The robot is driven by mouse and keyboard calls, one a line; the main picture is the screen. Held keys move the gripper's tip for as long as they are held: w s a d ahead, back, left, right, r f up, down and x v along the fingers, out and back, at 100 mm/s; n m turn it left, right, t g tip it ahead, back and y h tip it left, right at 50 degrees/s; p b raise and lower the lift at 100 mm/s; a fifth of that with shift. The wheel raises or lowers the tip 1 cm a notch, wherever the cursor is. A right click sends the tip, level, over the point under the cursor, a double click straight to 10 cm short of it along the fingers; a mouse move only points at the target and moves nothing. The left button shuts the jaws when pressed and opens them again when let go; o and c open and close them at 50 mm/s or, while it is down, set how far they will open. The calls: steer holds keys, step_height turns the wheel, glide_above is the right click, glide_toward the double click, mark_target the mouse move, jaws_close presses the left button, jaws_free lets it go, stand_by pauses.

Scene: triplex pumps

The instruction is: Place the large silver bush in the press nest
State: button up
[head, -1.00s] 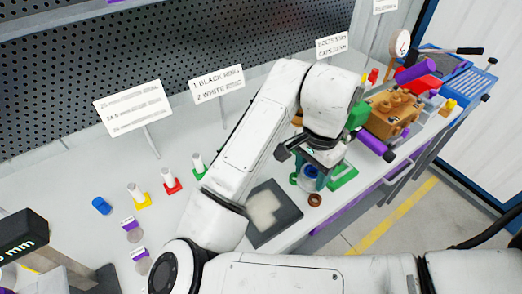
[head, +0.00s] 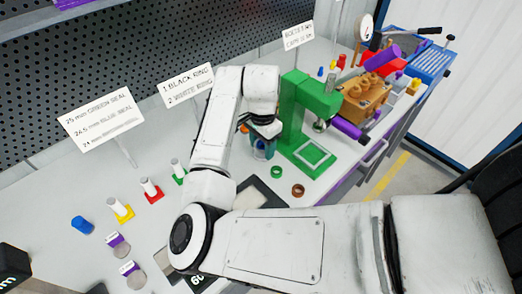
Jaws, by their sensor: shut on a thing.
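The green press (head: 302,105) stands right of my gripper, with a silver ram above its green base. The press nest (head: 312,155) shows as a pale square outline on that base. My gripper (head: 262,150) points down left of the press, apart from the nest. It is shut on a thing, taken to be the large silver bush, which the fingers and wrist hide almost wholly. Bluish parts show at the fingertips.
A dark tray is partly behind my arm. Small yellow, red and green stands (head: 150,190) and a blue cylinder (head: 82,225) are at left. A tan pump block (head: 364,98) with purple cylinders stands right of the press.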

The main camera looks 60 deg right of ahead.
mark_target(261, 152)
steer(key=shift+w+d+f, duration=0.1)
steer(key=shift+w+f, duration=0.05)
steer(key=shift+f, duration=0.05)
steer(key=shift+w+d+f+p, duration=0.15)
steer(key=shift+f+p, duration=0.25)
steer(key=shift+f, duration=1.35)
steer(key=shift+f, duration=0.15)
steer(key=o, duration=0.9)
